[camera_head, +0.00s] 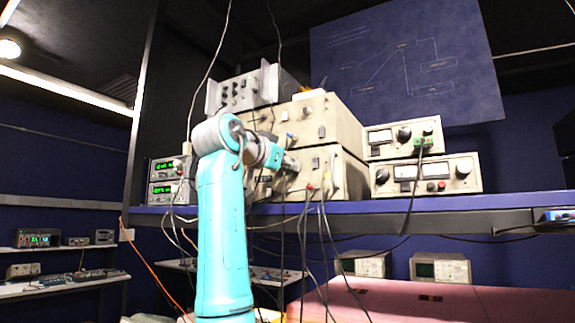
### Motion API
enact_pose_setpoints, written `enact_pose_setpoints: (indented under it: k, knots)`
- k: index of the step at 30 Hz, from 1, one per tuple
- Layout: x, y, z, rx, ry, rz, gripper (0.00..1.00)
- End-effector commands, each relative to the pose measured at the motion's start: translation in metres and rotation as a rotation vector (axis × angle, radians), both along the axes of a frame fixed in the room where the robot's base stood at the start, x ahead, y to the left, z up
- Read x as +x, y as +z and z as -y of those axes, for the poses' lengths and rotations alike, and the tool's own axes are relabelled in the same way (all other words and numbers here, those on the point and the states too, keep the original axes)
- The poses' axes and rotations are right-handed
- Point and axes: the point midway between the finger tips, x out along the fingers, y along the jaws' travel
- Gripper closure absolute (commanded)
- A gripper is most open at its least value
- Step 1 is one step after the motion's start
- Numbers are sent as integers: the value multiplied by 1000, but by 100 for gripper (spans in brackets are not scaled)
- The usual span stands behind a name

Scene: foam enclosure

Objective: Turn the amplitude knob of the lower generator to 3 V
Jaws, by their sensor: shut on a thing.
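Two beige generators are stacked on the blue shelf. The lower generator (352,178) has its front partly covered by my arm, with small knobs and cable plugs showing on the right part of its panel. My gripper (289,164) is at the upper middle of that panel, shut on a knob there. The knob is hidden by the fingers, and its pointer and scale cannot be read. The upper generator (338,118) sits directly above, close over my gripper.
A grey instrument (243,92) tops the stack. Two metered units (425,176) stand to the right, green-display supplies (165,180) to the left. Several cables hang from the lower panel past the shelf edge (460,208). Pink surfaces (400,298) lie below right.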

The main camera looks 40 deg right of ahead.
Motion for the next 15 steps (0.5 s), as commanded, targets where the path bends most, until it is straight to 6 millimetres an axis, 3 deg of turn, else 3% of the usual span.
enact_pose_setpoints:
  k: [15]
  knots:
    - [0,-1,0,55,0,142,100]
